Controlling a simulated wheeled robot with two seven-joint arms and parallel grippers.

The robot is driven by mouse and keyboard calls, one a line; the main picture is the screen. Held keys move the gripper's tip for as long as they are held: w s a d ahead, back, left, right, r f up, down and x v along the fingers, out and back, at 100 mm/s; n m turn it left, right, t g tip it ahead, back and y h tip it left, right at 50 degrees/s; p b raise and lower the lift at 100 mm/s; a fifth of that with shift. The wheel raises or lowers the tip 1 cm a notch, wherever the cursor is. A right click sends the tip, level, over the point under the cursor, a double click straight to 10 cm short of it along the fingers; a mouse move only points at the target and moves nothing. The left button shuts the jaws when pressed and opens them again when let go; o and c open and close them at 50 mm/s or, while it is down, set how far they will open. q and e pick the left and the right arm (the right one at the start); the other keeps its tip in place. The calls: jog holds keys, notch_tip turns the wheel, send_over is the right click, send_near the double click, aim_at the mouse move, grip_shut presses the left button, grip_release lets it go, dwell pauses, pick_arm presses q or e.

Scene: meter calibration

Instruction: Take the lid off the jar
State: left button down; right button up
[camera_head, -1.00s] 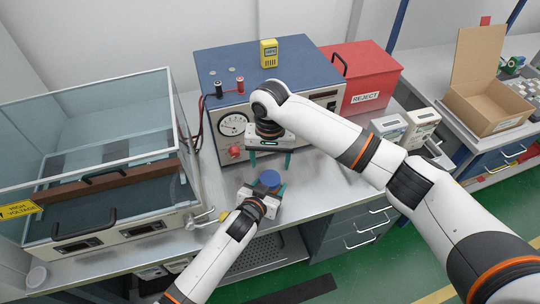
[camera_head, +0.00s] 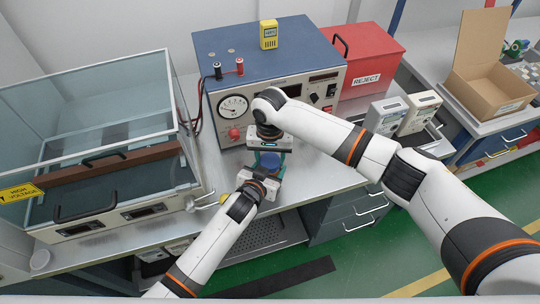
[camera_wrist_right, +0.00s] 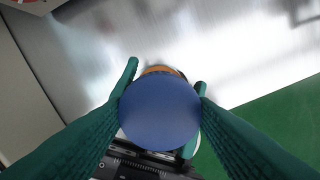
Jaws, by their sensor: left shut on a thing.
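The jar's round blue lid (camera_wrist_right: 160,112) fills the middle of the right wrist view. It also shows in the head view (camera_head: 269,160), low above the bench front. The jar's body is mostly hidden under the lid and between the fingers. My left gripper (camera_head: 266,170) is shut on the jar from the front. My right gripper (camera_wrist_right: 161,100) points down from above. Its green fingers are spread, one on each side of the lid. Whether they touch the lid's edge I cannot tell.
A blue meter calibrator (camera_head: 268,75) with a dial stands behind the grippers. A red REJECT bin (camera_head: 368,70) is to its right. A glass-walled high-voltage enclosure (camera_head: 90,150) stands at left. Bare bench (camera_head: 318,172) shows right of the grippers.

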jog(key=c, duration=0.3)
jog(key=n, duration=0.3)
jog(key=shift+n, duration=0.3)
jog(key=o, duration=1.1)
